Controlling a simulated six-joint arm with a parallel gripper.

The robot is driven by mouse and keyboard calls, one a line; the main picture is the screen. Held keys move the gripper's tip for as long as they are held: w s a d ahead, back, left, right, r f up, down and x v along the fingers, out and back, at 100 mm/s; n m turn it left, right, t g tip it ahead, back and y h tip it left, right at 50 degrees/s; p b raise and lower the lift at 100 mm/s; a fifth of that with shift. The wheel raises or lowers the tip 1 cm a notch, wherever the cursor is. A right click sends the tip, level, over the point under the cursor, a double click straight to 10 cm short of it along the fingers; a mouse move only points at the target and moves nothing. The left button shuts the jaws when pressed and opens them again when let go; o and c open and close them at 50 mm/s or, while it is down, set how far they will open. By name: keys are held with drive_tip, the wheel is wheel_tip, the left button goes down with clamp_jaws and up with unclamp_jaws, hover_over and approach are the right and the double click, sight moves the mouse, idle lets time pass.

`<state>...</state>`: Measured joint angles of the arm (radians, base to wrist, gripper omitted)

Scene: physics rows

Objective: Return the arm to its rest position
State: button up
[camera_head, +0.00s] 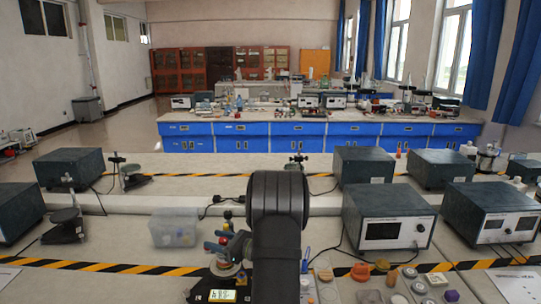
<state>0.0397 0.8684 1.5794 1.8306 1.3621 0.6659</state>
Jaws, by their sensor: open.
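My arm (277,215) shows as a thick black link rising from the bottom edge at the centre, topped by a rounded dark joint. My gripper is not visible; I cannot tell where its fingers are. The arm stands in front of the light bench (330,235) and hides the part directly behind it.
A clear plastic bin (174,228) and a cluster of blue and red parts (228,246) lie left of the arm. A lit meter (222,295) is in front. Several small coloured pieces (360,271) and a dark instrument box (388,220) are on the right. Striped tape crosses the bench.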

drive_tip(key=shift+m+t, duration=0.4)
drive_tip(key=shift+t, duration=0.2)
drive_tip(key=shift+w+d+m+t+h, duration=0.1)
drive_tip(key=shift+m+t+h, duration=0.5)
drive_tip(key=shift+t, duration=0.2)
drive_tip(key=shift+w+d+m+t+h, duration=0.1)
drive_tip(key=shift+m+t+h, duration=0.5)
drive_tip(key=shift+t, duration=0.2)
drive_tip(key=shift+t, duration=0.3)
drive_tip(key=n+g+y, duration=0.2)
drive_tip(key=n+g, duration=0.1)
drive_tip(key=g, duration=0.1)
drive_tip(key=shift+s+g, duration=0.15)
drive_tip(key=shift+g, duration=0.15)
drive_tip(key=s+d+g, duration=0.1)
drive_tip(key=s+d, duration=0.3)
drive_tip(key=d, duration=0.7)
drive_tip(key=shift+n+y, duration=0.3)
drive_tip(key=shift+s, duration=0.1)
